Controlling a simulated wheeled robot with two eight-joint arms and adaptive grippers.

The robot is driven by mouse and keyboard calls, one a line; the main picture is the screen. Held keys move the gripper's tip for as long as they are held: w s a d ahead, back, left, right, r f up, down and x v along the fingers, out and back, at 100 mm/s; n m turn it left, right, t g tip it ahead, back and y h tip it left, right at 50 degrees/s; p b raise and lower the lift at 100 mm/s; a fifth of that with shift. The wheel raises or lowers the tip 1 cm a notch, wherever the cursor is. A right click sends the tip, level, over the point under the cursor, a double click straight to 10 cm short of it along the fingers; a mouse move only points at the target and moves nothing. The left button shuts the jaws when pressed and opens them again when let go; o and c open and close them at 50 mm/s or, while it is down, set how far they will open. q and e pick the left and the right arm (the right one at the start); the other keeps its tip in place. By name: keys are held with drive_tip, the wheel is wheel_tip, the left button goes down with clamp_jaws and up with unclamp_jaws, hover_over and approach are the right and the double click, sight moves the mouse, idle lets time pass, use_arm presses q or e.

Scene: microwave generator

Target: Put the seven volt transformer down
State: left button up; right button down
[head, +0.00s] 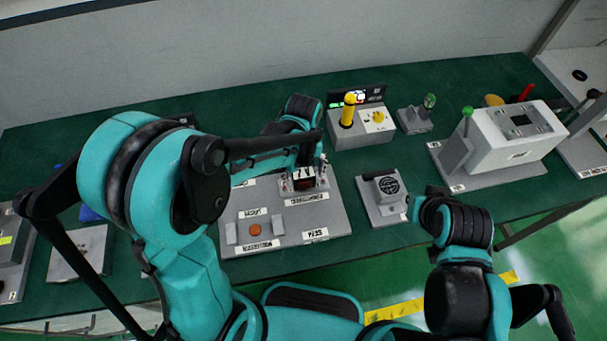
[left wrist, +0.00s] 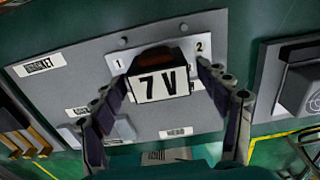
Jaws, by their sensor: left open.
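The seven volt transformer is a dark block with a reddish-brown top and a white "7 V" label. It shows in the left wrist view (left wrist: 162,86) and, partly covered, in the head view (head: 303,183). It stands upright at the back of a grey board (head: 285,222), by a white plate marked 1 and 2. My left gripper (head: 305,168) is open, with one finger on each side of the transformer; the left wrist view shows gaps beside the label. Whether its base is fully seated on the board is hidden. My right arm shows at the right, but its fingers do not.
The board also carries an orange-brown button (head: 254,230) between grey blocks. To its right is a grey unit with a round grille (head: 387,186). Behind stand a yellow-handled box (head: 349,110) and a large white-grey machine (head: 515,135). Green tabletop is free between them.

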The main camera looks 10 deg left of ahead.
sight(304, 173)
use_arm(q)
wheel_tip(304, 173, up, 9)
drive_tip(key=shift+f+p, duration=0.15)
drive_tip(key=shift+p, duration=1.05)
drive_tip(key=shift+s+r, duration=0.1)
drive_tip(key=shift+r, duration=0.25)
drive_tip(key=shift+a+r, duration=0.1)
drive_tip(key=shift+r, duration=0.15)
drive_tip(key=s+a+r+n+t, duration=0.2)
drive_tip(key=s+a+n+t, duration=0.1)
drive_tip(key=n, duration=1.2)
drive_tip(key=s+a+r+n+t, duration=0.3)
drive_tip(key=s+a+n+t, duration=0.1)
drive_tip(key=n, duration=1.2)
drive_tip(key=s+a, duration=0.1)
drive_tip(key=s, duration=0.1)
drive_tip(key=shift+s+a+r, duration=0.2)
drive_tip(key=shift+s+a, duration=0.05)
drive_tip(key=shift+s, duration=0.1)
